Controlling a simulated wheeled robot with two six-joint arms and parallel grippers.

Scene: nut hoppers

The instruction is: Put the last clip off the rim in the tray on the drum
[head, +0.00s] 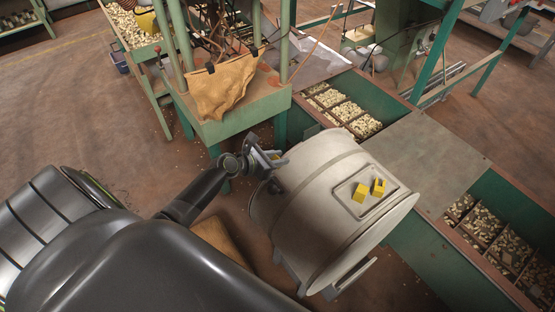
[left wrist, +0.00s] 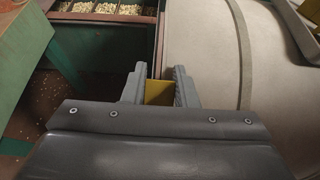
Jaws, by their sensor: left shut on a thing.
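The large pale grey drum (head: 305,165) stands in the middle of the head view. On its top is a shallow tray (head: 345,190) holding two yellow clips, one on the left (head: 360,193) and one on the right (head: 378,187). My left gripper (head: 272,158) is at the drum's upper left edge. In the left wrist view its fingers (left wrist: 159,88) are shut on a yellow clip (left wrist: 158,93), with the drum (left wrist: 205,60) just to the right. Whether this clip still touches the rim cannot be told. My right gripper is not in view.
A green machine stand (head: 240,115) with a tan cloth (head: 222,88) stands just behind my left gripper. Green hoppers of nuts (head: 350,115) lie behind the drum, with more to the right (head: 490,230). A flat grey plate (head: 425,150) lies between them.

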